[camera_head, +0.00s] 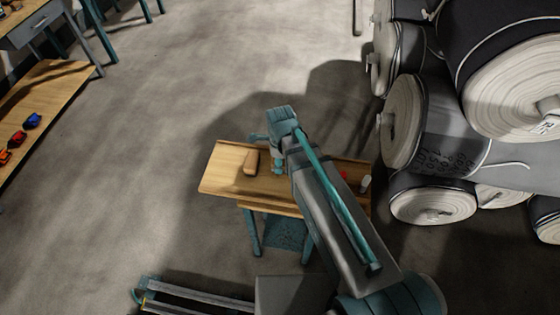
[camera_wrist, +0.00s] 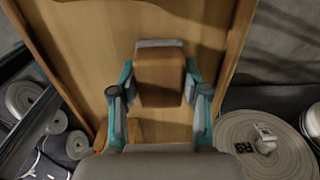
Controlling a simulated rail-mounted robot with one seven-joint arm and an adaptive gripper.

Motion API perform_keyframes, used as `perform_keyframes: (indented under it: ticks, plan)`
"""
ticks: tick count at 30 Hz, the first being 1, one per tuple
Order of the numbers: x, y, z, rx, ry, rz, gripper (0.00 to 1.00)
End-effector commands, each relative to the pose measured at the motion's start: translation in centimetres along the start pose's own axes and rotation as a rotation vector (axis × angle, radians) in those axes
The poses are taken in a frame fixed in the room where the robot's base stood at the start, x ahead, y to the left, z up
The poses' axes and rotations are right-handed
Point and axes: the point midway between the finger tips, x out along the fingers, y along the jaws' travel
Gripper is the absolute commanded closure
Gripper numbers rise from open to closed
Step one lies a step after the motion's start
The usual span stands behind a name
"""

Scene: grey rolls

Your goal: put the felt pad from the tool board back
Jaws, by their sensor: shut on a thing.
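A brown block with a grey strip along one end, which I take for the felt pad (camera_wrist: 160,70), sits between my fingers in the wrist view. My gripper (camera_wrist: 159,92) is shut on it, one teal finger on each side. Below the block is the wooden top of a small bench (camera_wrist: 85,40). I cannot tell whether the block touches it. In the head view my gripper (camera_head: 278,163) is over the middle of the bench (camera_head: 217,180), and my arm hides part of it. I cannot make out a tool board clearly.
A tan block (camera_head: 250,162) lies on the bench left of my gripper. A small red thing (camera_head: 344,175) and a white one (camera_head: 365,182) are at its right end. Large grey rolls (camera_head: 400,120) are stacked on the right. Open floor lies left of the bench.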

Motion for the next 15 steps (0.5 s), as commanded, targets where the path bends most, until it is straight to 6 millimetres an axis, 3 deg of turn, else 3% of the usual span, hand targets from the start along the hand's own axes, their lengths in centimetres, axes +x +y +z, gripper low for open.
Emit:
perform_keyframes:
  ticks: [9, 10, 14, 15]
  plan:
    - [0.34, 0.01, -0.01, 0.000, 0.000, 0.000, 0.79]
    - [0.29, 0.01, 0.00, 0.000, 0.000, 0.000, 0.51]
    - [0.24, 0.00, 0.00, 0.000, 0.000, 0.000, 0.29]
    - [0.24, 0.01, -0.01, 0.000, 0.000, 0.000, 0.29]
